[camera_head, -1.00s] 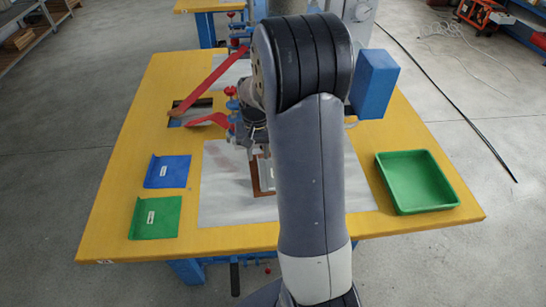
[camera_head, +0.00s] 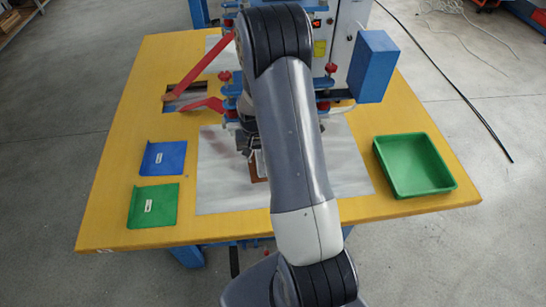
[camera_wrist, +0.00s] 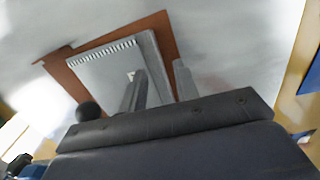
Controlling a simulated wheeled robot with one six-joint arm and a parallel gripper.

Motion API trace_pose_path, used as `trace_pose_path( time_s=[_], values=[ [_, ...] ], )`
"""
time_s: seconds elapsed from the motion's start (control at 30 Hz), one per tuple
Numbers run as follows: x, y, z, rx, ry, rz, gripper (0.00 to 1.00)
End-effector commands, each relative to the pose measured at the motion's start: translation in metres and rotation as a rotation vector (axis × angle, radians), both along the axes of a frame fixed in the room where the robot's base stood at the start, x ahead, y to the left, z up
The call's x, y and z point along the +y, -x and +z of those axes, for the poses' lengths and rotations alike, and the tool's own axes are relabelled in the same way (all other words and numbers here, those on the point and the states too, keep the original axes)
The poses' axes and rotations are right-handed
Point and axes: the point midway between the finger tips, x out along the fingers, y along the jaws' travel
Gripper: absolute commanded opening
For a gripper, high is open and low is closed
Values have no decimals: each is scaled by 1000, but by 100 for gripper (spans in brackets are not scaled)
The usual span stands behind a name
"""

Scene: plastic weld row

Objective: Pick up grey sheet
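The grey sheet (camera_wrist: 118,72) lies flat on a brown plate (camera_wrist: 165,38) in the wrist view. It has a toothed edge along one side and a small pale label. My gripper (camera_wrist: 160,84) is open, with a gap between its two fingers. One finger overlaps the near right part of the sheet in the picture, the other shows just beyond it; contact cannot be told. In the head view the brown plate (camera_head: 256,172) peeks out beside my arm, which hides most of it and the sheet. My gripper (camera_head: 249,150) is partly hidden there too.
The plate rests on a pale mat (camera_head: 225,190) on the yellow table (camera_head: 115,160). A blue sheet (camera_head: 164,158) and green sheet (camera_head: 153,205) lie left. A green tray (camera_head: 450,186) stands right. The press with red levers (camera_head: 203,66) and a blue box (camera_head: 373,66) stands behind.

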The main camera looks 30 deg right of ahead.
Motion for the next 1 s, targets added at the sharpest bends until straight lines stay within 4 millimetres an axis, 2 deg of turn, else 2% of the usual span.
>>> trace_pose_path(
  time_s=[0.13, 0.3, 0.6, 1.0],
  values=[
    [0, 1, -21, 5, -1, 0, 30],
    [0, 0, -37, 2, -1, 0, 30],
    [0, 0, -42, 1, 0, 0, 30],
    [0, 0, -41, 1, 0, 0, 0]
  ],
)
